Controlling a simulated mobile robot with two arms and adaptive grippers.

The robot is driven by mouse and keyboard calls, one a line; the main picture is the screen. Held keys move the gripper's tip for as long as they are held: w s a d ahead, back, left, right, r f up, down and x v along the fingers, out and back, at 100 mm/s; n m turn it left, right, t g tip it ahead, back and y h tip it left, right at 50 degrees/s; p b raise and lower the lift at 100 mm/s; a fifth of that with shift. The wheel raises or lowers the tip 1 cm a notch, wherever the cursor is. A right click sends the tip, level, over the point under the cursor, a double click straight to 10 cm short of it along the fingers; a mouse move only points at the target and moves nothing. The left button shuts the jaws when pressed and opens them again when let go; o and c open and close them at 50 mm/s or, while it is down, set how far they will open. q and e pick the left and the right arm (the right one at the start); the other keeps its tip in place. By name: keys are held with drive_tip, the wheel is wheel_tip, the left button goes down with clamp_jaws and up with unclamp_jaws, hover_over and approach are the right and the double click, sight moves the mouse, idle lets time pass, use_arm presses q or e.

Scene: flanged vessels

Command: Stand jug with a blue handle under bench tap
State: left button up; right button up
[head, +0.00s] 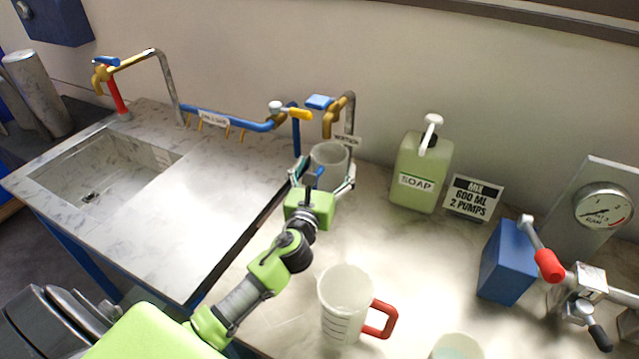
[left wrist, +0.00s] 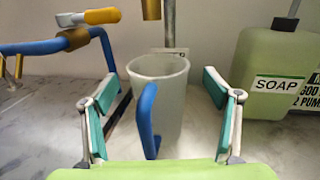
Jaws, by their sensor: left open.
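The jug with a blue handle (left wrist: 172,105) stands upright on the bench in the left wrist view, its blue handle (left wrist: 147,122) facing my gripper. In the head view the jug (head: 328,158) stands at the bench tap (head: 334,112), partly behind my left gripper. The tap's brass spout (left wrist: 151,8) shows above the jug's back rim in the left wrist view; exact alignment is hard to tell. My left gripper (head: 322,180) is open, its fingers (left wrist: 165,105) apart on either side of the jug, with a visible gap to each side. My right gripper is not in view.
A jug with a red handle (head: 345,302) stands at the front of the bench. A soap bottle (head: 419,172) and a sign (head: 473,198) stand to the right. A blue block (head: 507,262) and a gauge (head: 603,206) are farther right. A sink (head: 105,170) lies left.

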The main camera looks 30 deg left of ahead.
use_arm(q)
drive_tip(key=v, duration=0.7)
drive_tip(key=shift+b, duration=0.35)
drive_tip(key=shift+r, duration=0.1)
